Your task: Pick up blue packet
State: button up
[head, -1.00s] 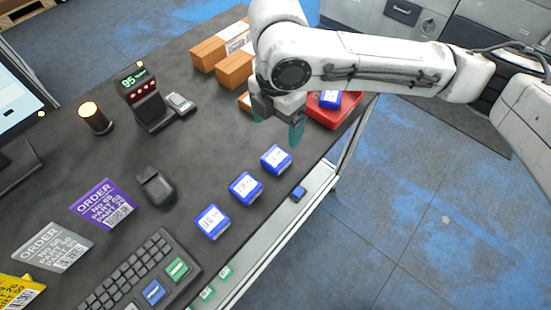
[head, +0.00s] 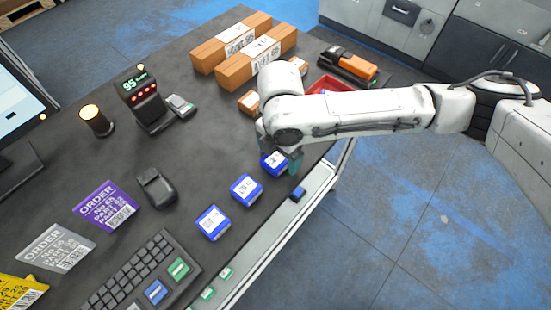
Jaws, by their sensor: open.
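Three blue packets with white labels lie in a row along the table's right edge. The nearest packet (head: 212,223) and the middle packet (head: 246,188) are fully in view. The farthest packet (head: 273,164) is partly covered by my gripper (head: 284,162). My gripper points down over this farthest packet, with one teal fingertip showing at its right side. The gripper is open. The other finger is mostly hidden, and I cannot tell whether the fingers touch the packet.
A red tray (head: 328,84) sits behind my arm, partly hidden. Brown boxes (head: 248,66) and an orange-black scanner (head: 347,64) stand at the far end. A keyboard (head: 128,272), order cards (head: 105,206) and a black device (head: 157,187) lie left of the packets.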

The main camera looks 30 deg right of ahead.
jog(key=shift+c, duration=0.2)
jog(key=c, duration=1.2)
jog(key=shift+r, duration=0.15)
jog(key=shift+r, duration=0.7)
jog(key=s+d+r+p, duration=0.4)
jog(key=s+r+p, duration=0.3)
jog(key=s+r, duration=0.4)
jog(key=shift+s+r, duration=0.25)
jog(key=shift+s, duration=0.85)
